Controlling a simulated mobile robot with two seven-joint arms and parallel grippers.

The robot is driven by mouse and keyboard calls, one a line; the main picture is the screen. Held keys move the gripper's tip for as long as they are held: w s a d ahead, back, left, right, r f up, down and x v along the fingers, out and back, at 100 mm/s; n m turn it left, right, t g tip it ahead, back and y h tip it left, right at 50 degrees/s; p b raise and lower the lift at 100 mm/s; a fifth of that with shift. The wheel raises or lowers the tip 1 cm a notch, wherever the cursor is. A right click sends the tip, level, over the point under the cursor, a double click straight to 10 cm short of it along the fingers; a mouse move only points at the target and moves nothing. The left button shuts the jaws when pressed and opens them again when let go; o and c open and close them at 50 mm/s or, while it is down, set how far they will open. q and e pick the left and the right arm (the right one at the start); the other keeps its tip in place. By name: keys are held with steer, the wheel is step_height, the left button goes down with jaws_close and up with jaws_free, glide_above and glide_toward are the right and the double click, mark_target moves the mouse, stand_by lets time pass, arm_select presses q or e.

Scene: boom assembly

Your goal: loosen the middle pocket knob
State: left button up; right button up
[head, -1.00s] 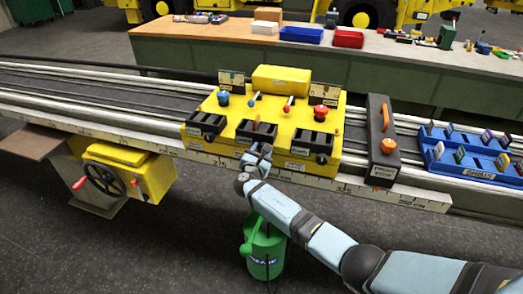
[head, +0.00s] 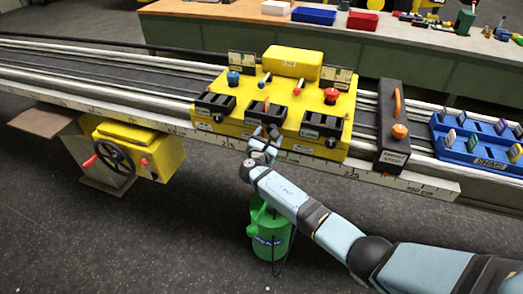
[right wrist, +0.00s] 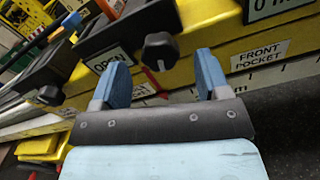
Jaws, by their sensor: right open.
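The yellow carriage (head: 240,120) sits on the rail, with three black pockets along its front. The middle pocket (head: 263,111) is directly beyond my right gripper (head: 266,133). In the right wrist view, a black knob (right wrist: 160,50), apparently the middle pocket's, sits on the yellow face beside an "OPEN" label (right wrist: 111,58). My right gripper (right wrist: 160,88) is open, its two blue fingers spread below this knob in the picture, with nothing between them. In the head view the gripper covers the middle knob's area. I cannot tell the exact gap. My left gripper is not in view.
Another black knob (right wrist: 48,94) shows at left in the wrist view. A dark block with an orange knob (head: 399,131) and a blue rack (head: 470,150) stand right of the carriage. A green can (head: 268,235) is beneath my forearm. A handwheel (head: 115,165) hangs at left.

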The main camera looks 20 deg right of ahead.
steer(key=v, duration=1.1)
steer(key=shift+s+a, duration=0.2)
steer(key=s+d+f+m+g+y+p, duration=0.1)
steer(key=s+f+m+g+y+p, duration=0.1)
steer(key=s+f+m+y, duration=0.5)
steer(key=s+d+f+m+g+y+p, duration=0.1)
steer(key=s+f+m+g+p, duration=0.3)
steer(key=s, duration=0.7)
steer(key=s+d+r+m+t+y, duration=0.1)
steer(key=s+r+m+y, duration=0.1)
steer(key=s+m, duration=0.4)
steer(key=s+d+r+m+t+y, duration=0.1)
steer(key=s+d+r+m+y, duration=0.1)
steer(key=s+m, duration=0.4)
steer(key=s+r+y, duration=0.1)
steer(key=s, duration=0.4)
steer(key=shift+p, duration=0.35)
